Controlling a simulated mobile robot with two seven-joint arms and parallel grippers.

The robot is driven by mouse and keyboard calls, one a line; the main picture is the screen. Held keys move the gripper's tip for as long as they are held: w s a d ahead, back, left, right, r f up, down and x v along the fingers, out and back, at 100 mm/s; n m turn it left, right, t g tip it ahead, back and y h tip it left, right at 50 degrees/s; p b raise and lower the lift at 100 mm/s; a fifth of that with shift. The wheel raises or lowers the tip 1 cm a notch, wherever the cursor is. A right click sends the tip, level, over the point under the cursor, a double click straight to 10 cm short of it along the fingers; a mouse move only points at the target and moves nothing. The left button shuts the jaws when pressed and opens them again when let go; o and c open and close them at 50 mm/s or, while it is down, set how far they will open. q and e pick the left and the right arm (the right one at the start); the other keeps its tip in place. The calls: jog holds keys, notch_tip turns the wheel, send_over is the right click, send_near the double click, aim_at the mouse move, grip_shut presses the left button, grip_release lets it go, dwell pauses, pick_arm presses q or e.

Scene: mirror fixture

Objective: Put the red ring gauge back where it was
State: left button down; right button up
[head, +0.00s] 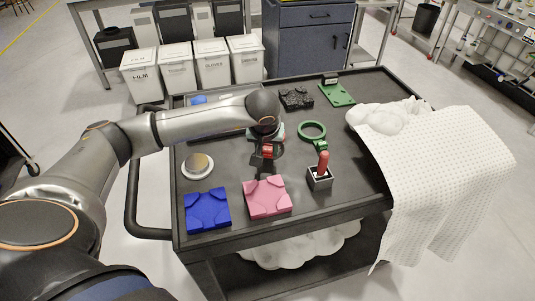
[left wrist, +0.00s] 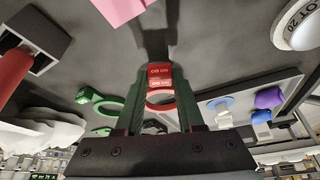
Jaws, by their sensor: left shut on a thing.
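The red ring gauge (head: 267,151) is held in my left gripper (head: 262,160) above the middle of the dark cart top. In the left wrist view its red labelled tab (left wrist: 160,72) and ring (left wrist: 161,97) show between the two fingers of my left gripper (left wrist: 163,78). The gripper is shut on it. In the head view the gripper and arm hide much of the ring. A green ring gauge (head: 312,131) lies to the right of the gripper and also shows in the left wrist view (left wrist: 93,96). My right gripper is not in view.
Blue (head: 208,210) and pink (head: 267,197) blocks stand at the cart's near edge. A holder with a red handle (head: 320,174) stands right of them, a round disc (head: 197,165) left. A white cloth (head: 450,140) covers the right side. A black block (head: 296,98) and green plate (head: 338,94) lie behind.

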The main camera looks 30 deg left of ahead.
pick_arm(q)
jog(key=shift+f, duration=1.05)
jog(key=shift+f, duration=0.1)
jog(key=shift+f, duration=0.15)
jog(key=c, duration=0.5)
grip_release()
jog(key=shift+s+d+r, duration=0.1)
jog(key=shift+r, duration=0.4)
jog(key=v, duration=1.1)
jog(key=shift+s+r, duration=0.15)
jog(key=shift+r, duration=0.05)
